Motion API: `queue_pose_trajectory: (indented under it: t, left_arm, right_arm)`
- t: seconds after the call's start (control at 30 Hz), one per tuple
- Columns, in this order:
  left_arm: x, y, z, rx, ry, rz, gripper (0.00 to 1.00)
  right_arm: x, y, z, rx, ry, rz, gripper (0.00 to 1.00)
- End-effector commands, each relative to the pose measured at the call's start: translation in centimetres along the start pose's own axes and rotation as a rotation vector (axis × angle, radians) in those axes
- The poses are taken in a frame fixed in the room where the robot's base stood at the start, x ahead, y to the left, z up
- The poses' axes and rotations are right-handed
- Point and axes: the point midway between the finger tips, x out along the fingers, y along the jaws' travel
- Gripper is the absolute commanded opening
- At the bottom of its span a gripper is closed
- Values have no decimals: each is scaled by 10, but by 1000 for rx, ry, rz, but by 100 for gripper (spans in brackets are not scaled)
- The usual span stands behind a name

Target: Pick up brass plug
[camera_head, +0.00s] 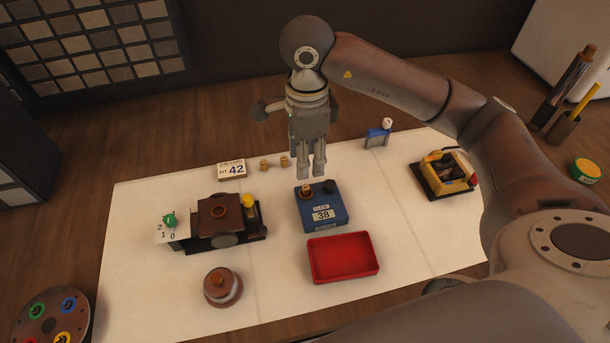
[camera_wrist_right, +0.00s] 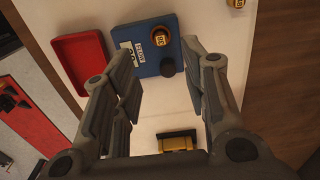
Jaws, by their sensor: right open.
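Two small brass plugs stand on the white mat (camera_head: 140,270), one on the left (camera_head: 264,165) and one on the right (camera_head: 284,161). A third brass piece (camera_head: 306,193) sits on top of the blue block (camera_head: 320,208) marked 38, beside a dark knob. My right gripper (camera_head: 312,174) points down, open and empty, above the back of the blue block. Its fingers also show spread in the right wrist view (camera_wrist_right: 155,75). My left gripper is out of view.
A red tray (camera_head: 343,258) lies in front of the blue block. A dark machine (camera_head: 220,220) stands left of it. A yellow-black fixture (camera_head: 445,175) and a blue stand (camera_head: 378,136) are to the right.

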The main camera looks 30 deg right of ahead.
Motion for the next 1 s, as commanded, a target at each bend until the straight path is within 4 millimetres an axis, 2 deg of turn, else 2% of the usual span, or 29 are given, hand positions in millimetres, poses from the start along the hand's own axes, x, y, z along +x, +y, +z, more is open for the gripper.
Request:
queue_pose_trajectory:
  t: [0.1,0.2,0.37,0.47,0.67,0.8,1.0]
  left_arm:
    - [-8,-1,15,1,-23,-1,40]
    - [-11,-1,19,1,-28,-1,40]
    - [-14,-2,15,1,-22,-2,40]
    - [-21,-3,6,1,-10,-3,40]
    - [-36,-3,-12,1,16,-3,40]
    - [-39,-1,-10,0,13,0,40]
    - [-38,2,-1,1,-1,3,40]
  right_arm:
    - [19,1,-1,1,4,6,41]
    - [32,1,-1,1,2,5,41]
    - [43,0,0,1,2,3,41]
    - [51,-1,0,1,3,5,41]
    - [79,-3,0,1,2,5,41]
    - [92,-4,0,1,0,2,41]
    - [94,-4,1,0,0,0,41]
